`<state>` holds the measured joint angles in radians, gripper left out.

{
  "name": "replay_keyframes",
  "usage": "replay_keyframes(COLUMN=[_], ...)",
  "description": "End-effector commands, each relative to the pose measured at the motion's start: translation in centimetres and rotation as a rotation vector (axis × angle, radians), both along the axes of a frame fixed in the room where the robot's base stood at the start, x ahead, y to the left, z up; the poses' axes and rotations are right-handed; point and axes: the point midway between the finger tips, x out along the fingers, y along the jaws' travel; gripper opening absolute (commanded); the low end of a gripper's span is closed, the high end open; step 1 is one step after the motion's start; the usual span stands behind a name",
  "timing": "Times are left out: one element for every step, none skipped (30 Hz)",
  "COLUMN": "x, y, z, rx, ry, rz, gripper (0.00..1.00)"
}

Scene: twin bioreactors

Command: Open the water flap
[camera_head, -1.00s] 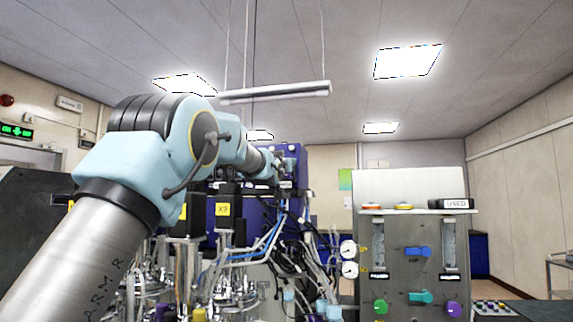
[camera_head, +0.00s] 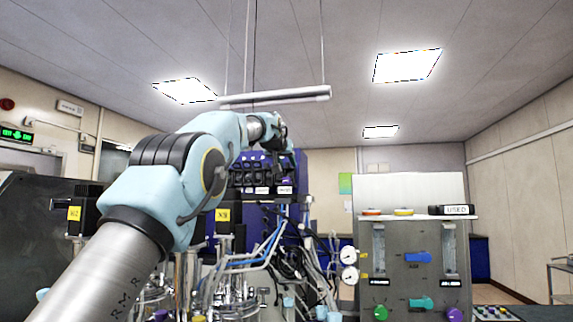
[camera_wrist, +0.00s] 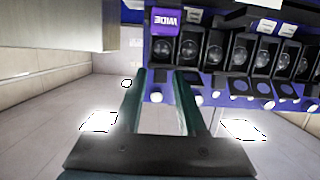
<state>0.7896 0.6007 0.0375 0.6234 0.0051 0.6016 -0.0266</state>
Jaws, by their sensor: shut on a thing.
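A row of black flap-like units with dark round windows sits on a blue cabinet (camera_head: 300,215) behind my arm. In the wrist view, the unit at the left end of the row (camera_wrist: 163,50) carries a purple label and stands just beyond my fingertips. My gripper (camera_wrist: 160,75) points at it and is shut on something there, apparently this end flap. The contact itself is hard to make out. A small white knob (camera_wrist: 155,97) shows between the fingers. In the head view my gripper (camera_head: 277,128) is at the cabinet's top, partly hidden by my wrist.
Tubing, cables and metal vessels (camera_head: 235,290) crowd the space below the cabinet. A light bar (camera_head: 275,97) hangs above my gripper.

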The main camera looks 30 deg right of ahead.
Motion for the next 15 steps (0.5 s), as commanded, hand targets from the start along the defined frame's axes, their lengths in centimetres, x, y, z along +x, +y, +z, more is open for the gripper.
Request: replay_keyframes(x=[0.05,0.04,0.04,0.06,0.06,0.07,0.07,0.06,0.06,0.05,0.05,0.05,0.05,0.05,0.04], y=[-0.04,-0.03,-0.04,-0.05,-0.06,-0.05,-0.05,-0.04,-0.04,-0.03,-0.03,-0.03,-0.03,-0.03,-0.03], z=[0.06,0.11,0.07,0.1,0.09,0.06,0.08,0.12,0.14,0.15,0.15,0.15,0.15,0.15,0.15], rx=[0.004,0.005,0.01,0.012,0.013,0.016,0.017,0.018,0.018,0.018,0.019,0.019,0.019,0.019,0.019], ry=[0.004,0.006,0.011,0.012,0.014,0.017,0.018,0.019,0.02,0.02,0.02,0.02,0.02,0.02,0.02], rz=[0.0,0.0,0.0,0.0,0.0,0.0,0.0,0.0,0.0,0.0,0.0,0.0,0.0,0.0,0.0], gripper=[0.0,0.0,0.0,0.0,0.0,0.0,0.0,0.0,0.0,0.0,0.0,0.0,0.0,0.0,0.0])
